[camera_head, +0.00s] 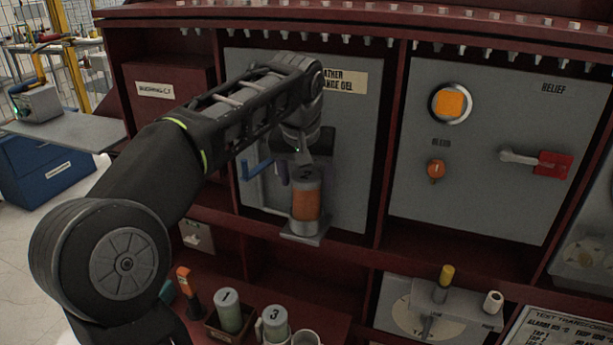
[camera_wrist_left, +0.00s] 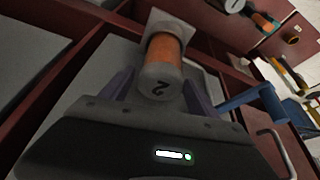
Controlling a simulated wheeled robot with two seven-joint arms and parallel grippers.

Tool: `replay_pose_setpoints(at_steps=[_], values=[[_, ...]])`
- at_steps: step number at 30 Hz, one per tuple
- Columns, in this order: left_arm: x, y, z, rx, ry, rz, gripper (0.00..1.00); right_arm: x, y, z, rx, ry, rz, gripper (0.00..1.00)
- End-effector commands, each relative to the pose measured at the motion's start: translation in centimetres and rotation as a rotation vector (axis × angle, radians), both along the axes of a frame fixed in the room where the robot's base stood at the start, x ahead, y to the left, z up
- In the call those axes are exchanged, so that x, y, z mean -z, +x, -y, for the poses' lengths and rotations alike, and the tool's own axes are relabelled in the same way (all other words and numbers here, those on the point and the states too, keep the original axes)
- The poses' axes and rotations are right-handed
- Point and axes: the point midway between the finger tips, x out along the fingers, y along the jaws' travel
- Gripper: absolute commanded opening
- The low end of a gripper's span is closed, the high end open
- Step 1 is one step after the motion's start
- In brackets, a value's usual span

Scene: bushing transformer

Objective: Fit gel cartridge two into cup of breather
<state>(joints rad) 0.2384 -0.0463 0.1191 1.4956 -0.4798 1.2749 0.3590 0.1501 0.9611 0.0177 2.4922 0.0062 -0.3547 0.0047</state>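The cartridge also shows in the left wrist view (camera_wrist_left: 162,72), with the square base (camera_wrist_left: 170,22) beyond. My left gripper (camera_head: 300,175) is just above its cap. In the wrist view the left gripper's fingers (camera_wrist_left: 158,88) stand apart on both sides of the cap, with small gaps. My right gripper is out of view.
A blue handle (camera_head: 257,168) sticks out just left of the cartridge.

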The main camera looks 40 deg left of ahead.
Motion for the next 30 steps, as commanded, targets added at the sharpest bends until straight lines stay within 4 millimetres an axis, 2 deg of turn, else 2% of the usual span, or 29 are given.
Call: replay_pose_setpoints(at_steps=[10, 16, 20, 25, 30], values=[[-0.1, 0.0, 0.0, 0.000, 0.000, 0.000, 0.77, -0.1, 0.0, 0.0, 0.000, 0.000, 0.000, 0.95], [-1.4, -0.3, 0.2, 0.000, 0.000, 0.002, 0.77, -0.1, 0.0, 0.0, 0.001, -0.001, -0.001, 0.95], [-3.3, -1.0, 0.6, 0.001, 0.000, 0.004, 0.77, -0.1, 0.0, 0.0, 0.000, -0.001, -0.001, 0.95], [-7.6, -2.3, 1.3, 0.000, 0.001, 0.002, 0.77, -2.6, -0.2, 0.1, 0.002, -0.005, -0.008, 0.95], [-10.1, -3.3, 1.7, -0.001, 0.001, 0.001, 0.77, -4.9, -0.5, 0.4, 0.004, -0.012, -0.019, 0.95]])
